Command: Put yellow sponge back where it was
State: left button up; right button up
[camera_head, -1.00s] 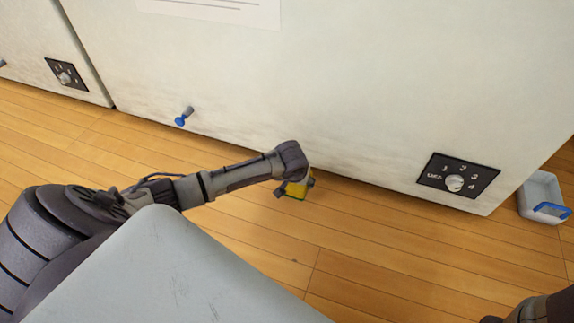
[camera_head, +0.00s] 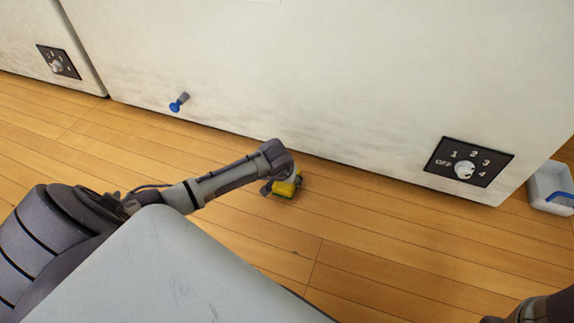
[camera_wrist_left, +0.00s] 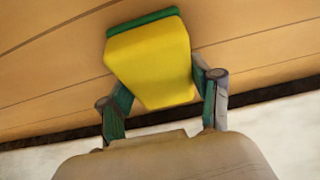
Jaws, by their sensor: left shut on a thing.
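The yellow sponge (camera_head: 287,187) with a green layer is at the end of my left arm in the head view, above the wooden floor near the cabinet's foot. In the left wrist view the sponge (camera_wrist_left: 150,62) sits between the two fingers of my left gripper (camera_wrist_left: 160,95), with its green edge at the far end. My left gripper is shut on it. In the head view the gripper (camera_head: 282,187) is partly hidden by my wrist. Of my right arm only a dark part shows at the bottom right corner; its gripper is out of view.
A large white cabinet (camera_head: 330,80) with a dial panel (camera_head: 468,167) and a blue-tipped peg (camera_head: 179,102) stands behind the sponge. A white tray (camera_head: 545,180) with a blue handle stands on the floor at the right edge. The wooden floor (camera_head: 380,240) between is clear.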

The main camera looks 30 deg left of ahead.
pick_arm(q)
jog(key=o, duration=1)
jog(key=shift+f, duration=0.1)
